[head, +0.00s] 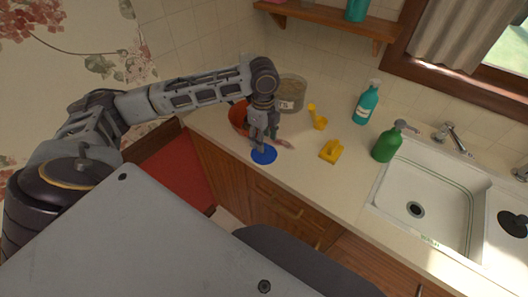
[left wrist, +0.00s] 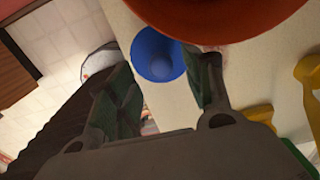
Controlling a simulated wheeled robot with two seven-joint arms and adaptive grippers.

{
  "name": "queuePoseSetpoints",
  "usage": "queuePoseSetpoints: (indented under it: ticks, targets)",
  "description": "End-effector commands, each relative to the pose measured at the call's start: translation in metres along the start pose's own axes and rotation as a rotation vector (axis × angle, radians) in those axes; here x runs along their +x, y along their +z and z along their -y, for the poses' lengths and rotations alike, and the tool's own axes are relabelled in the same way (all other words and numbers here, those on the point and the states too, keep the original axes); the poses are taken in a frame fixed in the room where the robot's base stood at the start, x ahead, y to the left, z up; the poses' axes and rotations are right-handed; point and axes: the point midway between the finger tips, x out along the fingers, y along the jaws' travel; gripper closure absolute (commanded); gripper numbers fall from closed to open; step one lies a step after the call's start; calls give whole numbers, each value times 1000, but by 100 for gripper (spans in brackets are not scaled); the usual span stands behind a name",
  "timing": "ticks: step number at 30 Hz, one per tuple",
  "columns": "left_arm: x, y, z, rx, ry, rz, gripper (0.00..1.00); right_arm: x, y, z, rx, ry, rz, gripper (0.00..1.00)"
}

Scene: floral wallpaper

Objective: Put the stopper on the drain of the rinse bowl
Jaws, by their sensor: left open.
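The stopper appears to be the round blue disc (head: 264,155) on the counter near its front edge. In the left wrist view it is a blue disc (left wrist: 146,45) with a raised round knob in its middle. My left gripper (head: 263,145) points down right over the disc. In the left wrist view its open fingers (left wrist: 165,72) stand on either side of the knob; I cannot tell whether they touch it. The white sink bowl (head: 449,236) at right has an open drain (head: 416,210). A second bowl at the right edge holds a black disc (head: 513,223). My right gripper is out of view.
An orange-red bowl (head: 236,116) stands right behind my left gripper, also close in the left wrist view (left wrist: 215,12). A canister (head: 291,95), yellow items (head: 331,151), a teal bottle (head: 367,103) and a green bottle (head: 387,145) stand on the counter. The counter's front strip toward the sink is clear.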

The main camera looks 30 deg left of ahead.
Motion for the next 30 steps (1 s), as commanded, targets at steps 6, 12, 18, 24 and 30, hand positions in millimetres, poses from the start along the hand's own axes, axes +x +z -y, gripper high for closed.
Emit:
queuePoseSetpoints:
  ticks: [6,12,18,24,30]
  targets:
    - [21,-2,1,0,2,0,49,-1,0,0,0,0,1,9]
    - [42,-3,0,1,2,1,49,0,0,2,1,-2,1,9]
    - [49,-3,0,1,1,0,49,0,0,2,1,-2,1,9]
    - [49,-3,0,1,1,0,49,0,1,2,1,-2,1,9]
    - [49,-3,0,1,1,0,49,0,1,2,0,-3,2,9]
